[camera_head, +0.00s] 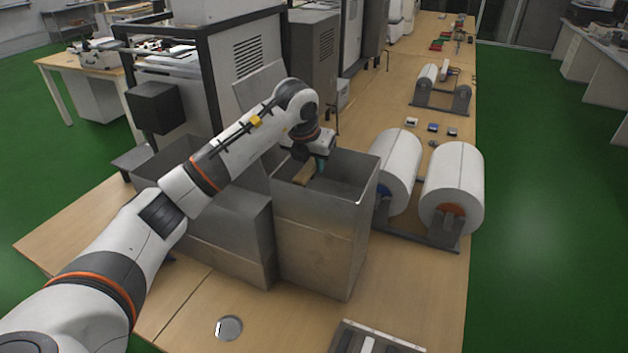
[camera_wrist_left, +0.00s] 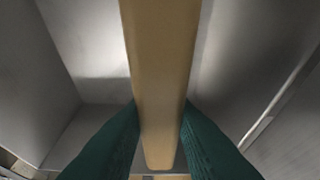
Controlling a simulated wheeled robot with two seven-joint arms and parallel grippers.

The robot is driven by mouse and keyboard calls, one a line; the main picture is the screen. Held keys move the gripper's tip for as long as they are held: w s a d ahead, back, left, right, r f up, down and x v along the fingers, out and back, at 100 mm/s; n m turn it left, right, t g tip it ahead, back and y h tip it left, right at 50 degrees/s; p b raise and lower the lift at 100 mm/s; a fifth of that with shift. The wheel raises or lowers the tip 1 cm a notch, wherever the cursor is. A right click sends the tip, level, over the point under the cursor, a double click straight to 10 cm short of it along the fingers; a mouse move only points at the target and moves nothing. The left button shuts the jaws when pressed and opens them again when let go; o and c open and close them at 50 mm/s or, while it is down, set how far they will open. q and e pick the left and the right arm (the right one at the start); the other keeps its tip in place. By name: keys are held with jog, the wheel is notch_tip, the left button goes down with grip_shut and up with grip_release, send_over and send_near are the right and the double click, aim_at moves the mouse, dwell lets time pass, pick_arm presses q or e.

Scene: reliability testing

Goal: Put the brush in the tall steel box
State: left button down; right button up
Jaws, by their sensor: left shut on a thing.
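The tall steel box (camera_head: 318,232) stands on the wooden table, open at the top. My left gripper (camera_head: 318,168) is over its opening, at about rim height. It is shut on the brush (camera_head: 304,175), whose tan wooden part shows in the head view. In the left wrist view the wooden part of the brush (camera_wrist_left: 160,75) runs between the two green fingertips (camera_wrist_left: 160,135), with grey steel walls around it. The bristles cannot be made out. My right gripper is not in view.
A lower, wider steel box (camera_head: 232,232) stands just left of the tall one. Two large white rolls (camera_head: 455,185) on a stand are to its right. A round metal dish (camera_head: 229,327) and a tray (camera_head: 372,338) lie in front.

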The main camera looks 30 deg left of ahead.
aim_at(313, 174)
pick_arm(q)
notch_tip(313, 174, down, 3)
jog(key=shift+w+r, duration=0.15)
jog(key=shift+f+p, duration=0.35)
jog(key=shift+f, duration=0.15)
notch_tip(313, 174, down, 3)
jog(key=shift+f+p, duration=0.2)
jog(key=shift+p, duration=0.25)
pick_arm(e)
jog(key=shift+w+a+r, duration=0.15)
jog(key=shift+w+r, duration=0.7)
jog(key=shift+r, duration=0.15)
pick_arm(q)
jog(key=c, duration=1.2)
grip_release()
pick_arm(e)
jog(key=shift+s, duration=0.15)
